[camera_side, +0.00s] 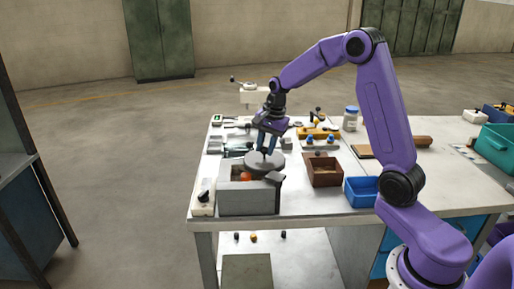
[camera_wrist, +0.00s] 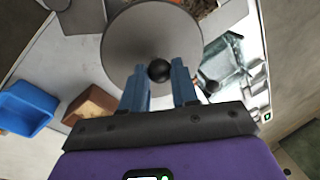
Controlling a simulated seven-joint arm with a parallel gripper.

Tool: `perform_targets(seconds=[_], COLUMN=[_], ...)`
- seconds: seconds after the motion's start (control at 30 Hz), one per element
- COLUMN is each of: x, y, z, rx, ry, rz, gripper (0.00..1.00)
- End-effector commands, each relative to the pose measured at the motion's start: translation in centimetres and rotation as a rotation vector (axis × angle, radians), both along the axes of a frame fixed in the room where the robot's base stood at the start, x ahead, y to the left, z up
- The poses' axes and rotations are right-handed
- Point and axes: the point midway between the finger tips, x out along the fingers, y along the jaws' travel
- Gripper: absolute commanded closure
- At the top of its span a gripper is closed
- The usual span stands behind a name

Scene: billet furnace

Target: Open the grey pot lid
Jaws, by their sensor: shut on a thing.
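The grey pot lid (camera_side: 265,161) is a round disc with a small black knob (camera_wrist: 159,71). In the side view it is at the back edge of a grey open-topped box (camera_side: 248,202). An orange thing (camera_side: 245,176) shows inside the box. My gripper (camera_side: 266,150) comes down from above and is shut on the lid's knob. In the wrist view my gripper (camera_wrist: 158,75) has its two blue fingers on either side of the knob, and the lid (camera_wrist: 140,35) fills the top middle. What is under the lid is hidden, and I cannot tell whether it is raised.
A brown open box (camera_side: 324,172) and a blue bin (camera_side: 361,191) stand to the right. A white control box (camera_side: 203,197) is at the table's left front. Small tools and a jar (camera_side: 351,118) are behind. A teal crate (camera_side: 494,145) is at the far right.

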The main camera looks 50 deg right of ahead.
Motion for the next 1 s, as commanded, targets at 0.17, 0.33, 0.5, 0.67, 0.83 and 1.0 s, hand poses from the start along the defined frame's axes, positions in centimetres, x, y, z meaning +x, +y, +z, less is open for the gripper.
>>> perform_targets(seconds=[0.17,0.33,0.5,0.67,0.83,1.0], x=[-1.2,-2.4,-3.5,-4.3,-4.8,-5.1], y=[-1.6,-2.8,-3.6,-4.2,-4.5,-4.6], z=[0.1,0.1,0.1,0.1,0.1,0.2], rx=[0.0,-0.001,-0.001,-0.002,-0.001,-0.001], ry=[-0.002,-0.003,-0.003,-0.004,-0.003,-0.004], rz=[-0.167,-0.314,-0.434,-0.517,-0.574,-0.6], gripper=[1.0,1.0,1.0,1.0,1.0,1.0])
